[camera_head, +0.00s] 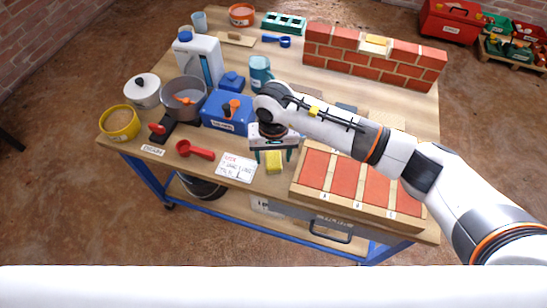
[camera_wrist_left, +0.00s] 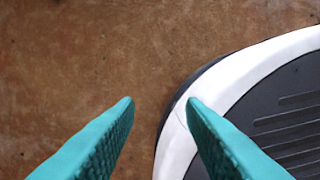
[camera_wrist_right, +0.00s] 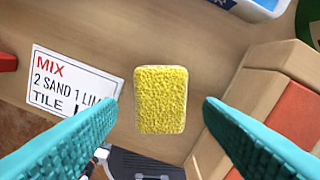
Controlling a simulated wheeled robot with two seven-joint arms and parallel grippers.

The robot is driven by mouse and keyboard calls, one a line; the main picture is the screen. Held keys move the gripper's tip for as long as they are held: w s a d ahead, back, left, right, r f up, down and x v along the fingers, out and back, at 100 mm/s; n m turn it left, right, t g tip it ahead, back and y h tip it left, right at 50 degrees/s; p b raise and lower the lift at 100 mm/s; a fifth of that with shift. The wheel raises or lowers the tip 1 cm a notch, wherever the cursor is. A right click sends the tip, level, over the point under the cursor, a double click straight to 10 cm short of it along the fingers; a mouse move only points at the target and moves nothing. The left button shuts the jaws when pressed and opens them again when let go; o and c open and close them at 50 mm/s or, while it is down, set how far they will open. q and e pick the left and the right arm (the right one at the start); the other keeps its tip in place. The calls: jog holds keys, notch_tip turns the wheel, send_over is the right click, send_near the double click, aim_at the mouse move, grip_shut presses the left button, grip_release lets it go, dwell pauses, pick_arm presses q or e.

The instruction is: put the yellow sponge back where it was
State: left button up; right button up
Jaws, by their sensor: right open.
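The yellow sponge (camera_head: 274,161) is near the front edge of the table, left of the tray with red tiles. In the right wrist view the sponge (camera_wrist_right: 160,99) appears between the two teal fingers, with a visible gap on each side. My right gripper (camera_head: 273,154) is open, pointing down over the sponge. Whether the fingertips reach down beside it I cannot tell. My left gripper (camera_wrist_left: 160,101) is open and empty in its wrist view, above the brown floor and part of my own base; it is not in the head view.
A white mix card (camera_head: 237,167) and a red spoon-like tool (camera_head: 195,150) lie left of the sponge. A blue box (camera_head: 228,113) stands behind them. The tiled tray (camera_head: 358,203) is on the right.

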aim_at(273, 160)
pick_arm(q)
jog(key=shift+s+a+f, duration=0.1)
jog(key=shift+s+f, duration=0.4)
jog(key=shift+s, duration=0.05)
pick_arm(e)
notch_tip(273, 160, up, 9)
pick_arm(q)
jog(key=shift+w, duration=0.1)
